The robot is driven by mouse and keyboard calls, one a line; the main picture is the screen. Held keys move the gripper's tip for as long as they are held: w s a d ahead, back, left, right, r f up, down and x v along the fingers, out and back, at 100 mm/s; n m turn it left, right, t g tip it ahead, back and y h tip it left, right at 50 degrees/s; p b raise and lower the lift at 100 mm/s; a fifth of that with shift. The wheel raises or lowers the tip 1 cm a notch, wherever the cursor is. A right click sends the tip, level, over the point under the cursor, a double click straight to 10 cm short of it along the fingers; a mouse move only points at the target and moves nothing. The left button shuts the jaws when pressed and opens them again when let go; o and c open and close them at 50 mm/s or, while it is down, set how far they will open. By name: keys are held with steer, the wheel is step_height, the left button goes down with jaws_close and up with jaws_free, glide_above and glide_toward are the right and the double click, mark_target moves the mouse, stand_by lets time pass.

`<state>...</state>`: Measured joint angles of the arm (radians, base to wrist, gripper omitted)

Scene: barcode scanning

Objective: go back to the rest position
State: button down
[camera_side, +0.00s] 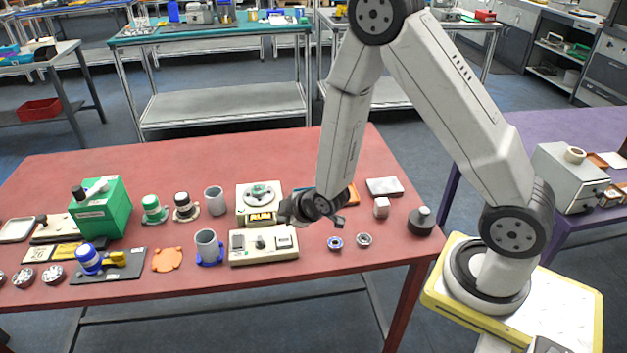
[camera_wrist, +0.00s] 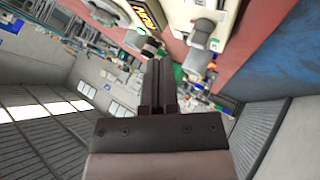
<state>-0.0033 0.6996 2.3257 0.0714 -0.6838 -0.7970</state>
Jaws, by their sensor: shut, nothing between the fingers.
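My gripper (camera_side: 287,208) is shut and empty. In the side view it is above the red table (camera_side: 200,160), next to the beige box marked RUN (camera_side: 245,217) and behind the beige switch panel (camera_side: 264,258). Whether it touches either cannot be told. In the wrist view the two dark fingers of my gripper (camera_wrist: 158,75) lie together, pointing up the picture, with nothing between them. The RUN label (camera_wrist: 147,14) shows just beyond the fingertips. My arm reaches across from its base at the right.
Left on the table are a green box (camera_side: 117,212), grey cups (camera_side: 207,246) and a blue-capped part (camera_side: 88,258). Table space between these is clear.

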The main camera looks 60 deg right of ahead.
stand_by(0.6)
steer(key=s+r+m+g, duration=0.6)
steer(key=s+r+m, duration=0.2)
steer(key=s+r, duration=0.3)
steer(key=s, duration=0.3)
steer(key=shift+a+g, duration=0.3)
steer(key=shift+a, duration=0.05)
